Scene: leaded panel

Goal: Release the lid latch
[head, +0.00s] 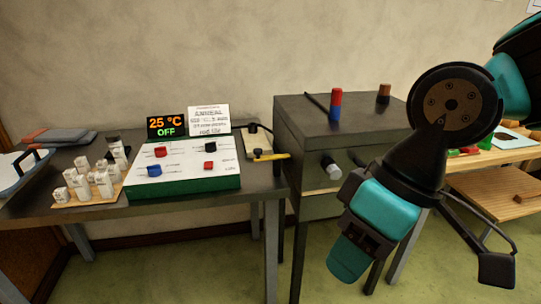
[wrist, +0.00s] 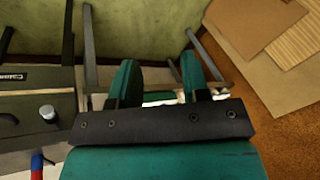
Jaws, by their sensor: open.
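A grey box with a lid-like top (head: 300,120) stands right of the control panel. A pale-tipped dark knob (head: 331,168) sticks out of its front, with a thin dark fitting (head: 357,159) beside it, partly hidden by my arm. I cannot tell which part is the lid latch. The wrist view shows the box front (wrist: 30,105) at the left, with the pale knob (wrist: 48,113) and a dark fitting (wrist: 8,120). My gripper (wrist: 160,82) is open and empty, with its two teal fingers apart. It is clear of the box front, to the right of it in the wrist view.
A red-and-blue cylinder (head: 336,104), a dark rod and a brown cylinder (head: 383,93) stand or lie on the box. Left are a panel with several knobs (head: 185,170), a display reading 25 °C OFF (head: 166,126) and a yellow-handled tool (head: 270,157). A wooden bench (head: 500,200) stands right.

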